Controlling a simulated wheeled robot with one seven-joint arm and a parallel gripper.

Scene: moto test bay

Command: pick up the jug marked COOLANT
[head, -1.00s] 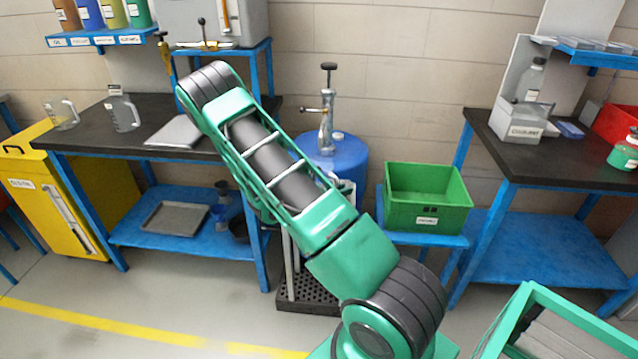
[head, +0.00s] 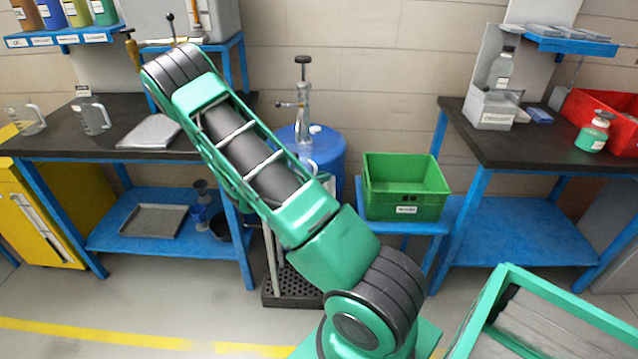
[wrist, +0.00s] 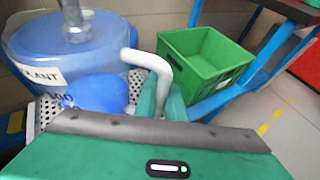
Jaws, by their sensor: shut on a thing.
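My gripper (wrist: 165,100) shows in the wrist view, its green fingers shut on the white handle of a blue jug (wrist: 97,93). The jug is beside and in front of the large blue drum (wrist: 120,35). Part of the jug's marking shows, but I cannot read the whole word. The jug's base is hidden, so I cannot tell whether it rests on anything. In the head view my own arm hides the gripper and most of the jug. The drum (head: 335,150) stands behind the arm there.
A green bin (head: 405,205) stands on a low blue stand right of the drum. Two clear jugs (head: 92,117) (head: 30,118) and a grey tray stand on the left bench (head: 60,140). The right bench (head: 480,150) holds a grey holder, bottles and a red bin (head: 605,110).

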